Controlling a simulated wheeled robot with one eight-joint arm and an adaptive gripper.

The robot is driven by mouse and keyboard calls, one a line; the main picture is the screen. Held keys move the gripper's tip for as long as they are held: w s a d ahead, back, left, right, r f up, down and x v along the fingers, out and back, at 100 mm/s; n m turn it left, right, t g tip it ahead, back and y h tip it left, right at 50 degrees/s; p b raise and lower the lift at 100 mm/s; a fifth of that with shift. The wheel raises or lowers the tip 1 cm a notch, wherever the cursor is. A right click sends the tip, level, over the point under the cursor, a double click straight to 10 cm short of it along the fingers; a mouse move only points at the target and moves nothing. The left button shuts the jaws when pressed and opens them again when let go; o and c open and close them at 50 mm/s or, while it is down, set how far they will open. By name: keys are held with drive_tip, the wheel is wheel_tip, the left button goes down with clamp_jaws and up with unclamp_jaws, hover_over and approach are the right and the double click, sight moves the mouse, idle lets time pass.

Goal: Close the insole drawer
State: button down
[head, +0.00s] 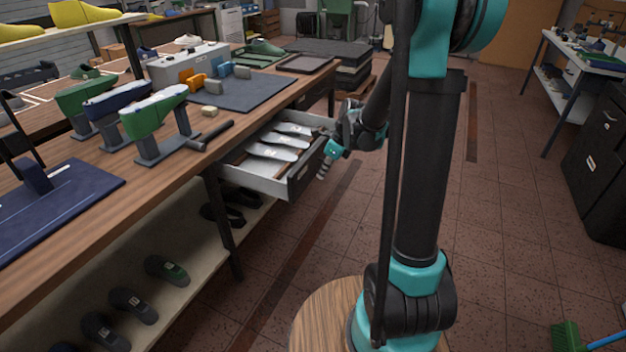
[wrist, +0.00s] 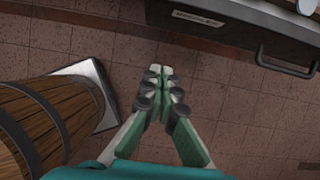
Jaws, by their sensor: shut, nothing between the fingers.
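The insole drawer (head: 294,183) stands pulled out from under the workbench, with several pale insoles (head: 272,151) lying in its grey tray. Its dark front faces the aisle. In the wrist view the drawer front (wrist: 240,15) crosses the top right, with a label and a black bar handle (wrist: 287,62). My gripper (head: 324,170) is in front of the drawer's right end in the head view, its fingers pointing down. In the wrist view my gripper (wrist: 160,72) has its fingertips together, empty, over the floor and apart from the handle.
The workbench (head: 105,222) carries green and blue shoe lasts (head: 150,115) on stands and a dark mat. Shoes stand on the shelf below. A wooden barrel (wrist: 50,115) is left of my gripper in the wrist view.

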sight(303, 186)
drive_tip(key=shift+w+a+f, duration=0.6)
drive_tip(key=shift+a+f, duration=0.5)
drive_tip(key=shift+f, duration=0.35)
drive_tip(key=shift+w+a+f, duration=0.6)
drive_tip(key=shift+a+f, duration=0.45)
drive_tip(key=shift+f, duration=0.35)
drive_tip(key=shift+w+a+f, duration=0.6)
drive_tip(key=shift+a+f, duration=0.5)
drive_tip(key=shift+f, duration=0.35)
